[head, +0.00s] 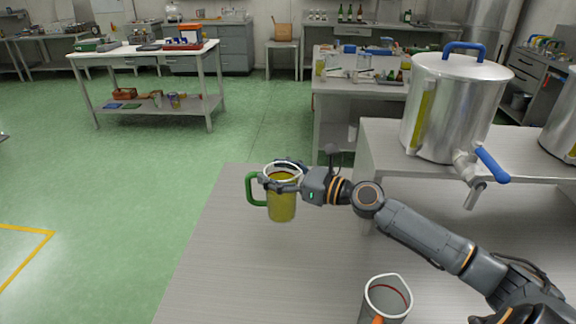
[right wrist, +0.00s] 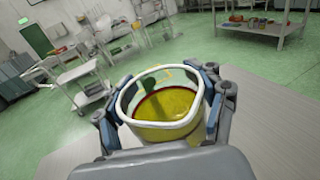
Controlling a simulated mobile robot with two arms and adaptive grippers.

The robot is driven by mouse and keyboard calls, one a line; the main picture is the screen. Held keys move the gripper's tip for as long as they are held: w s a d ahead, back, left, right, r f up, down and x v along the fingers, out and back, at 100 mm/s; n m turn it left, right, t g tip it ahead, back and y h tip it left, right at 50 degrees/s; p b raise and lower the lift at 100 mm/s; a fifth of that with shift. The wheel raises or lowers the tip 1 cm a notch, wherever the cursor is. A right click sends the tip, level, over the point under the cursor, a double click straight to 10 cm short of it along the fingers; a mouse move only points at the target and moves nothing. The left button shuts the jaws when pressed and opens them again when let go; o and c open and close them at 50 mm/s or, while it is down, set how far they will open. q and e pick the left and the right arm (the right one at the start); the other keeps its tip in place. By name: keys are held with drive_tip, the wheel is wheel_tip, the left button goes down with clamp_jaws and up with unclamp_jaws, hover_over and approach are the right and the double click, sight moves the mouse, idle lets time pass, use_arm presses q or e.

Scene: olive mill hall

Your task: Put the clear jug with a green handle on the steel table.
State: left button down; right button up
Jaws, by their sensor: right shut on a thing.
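The clear jug with a green handle (head: 281,208) holds yellow-green liquid and is upright. My right gripper (head: 280,183) is shut on it near the rim, with the green handle on the left side. In the right wrist view the white-rimmed jug (right wrist: 165,132) sits between the two fingers. The jug appears over the far left part of the steel table (head: 240,265); I cannot tell whether its base touches the top. My left gripper is not in view.
A second clear jug with an orange handle (head: 386,298) stands at the table's near edge. A large steel tank (head: 455,110) with a blue-handled tap stands on a raised shelf (head: 520,150) at right. The steel table's left part is bare.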

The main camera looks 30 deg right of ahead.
drive_tip(key=shift+w+a+f, duration=0.15)
drive_tip(key=shift+w+f, duration=0.35)
drive_tip(key=shift+f, duration=0.05)
drive_tip(key=shift+w+a+f, duration=0.15)
drive_tip(key=shift+w+f, duration=0.35)
drive_tip(key=shift+f, duration=0.05)
drive_tip(key=f, duration=0.2)
drive_tip(key=f+b, duration=0.1)
drive_tip(key=shift+w+a+f, duration=0.1)
drive_tip(key=shift+w+f, duration=0.2)
drive_tip(key=shift+f, duration=0.2)
drive_tip(key=o, duration=1.9)
drive_tip(key=shift+f, duration=0.1)
drive_tip(key=shift+s, duration=0.1)
drive_tip(key=b, duration=0.2)
approach(270, 176)
drive_tip(key=shift+s+f, duration=0.25)
drive_tip(key=shift+f, duration=0.75)
drive_tip(key=shift+s+f, duration=0.25)
drive_tip(key=shift+f, duration=0.75)
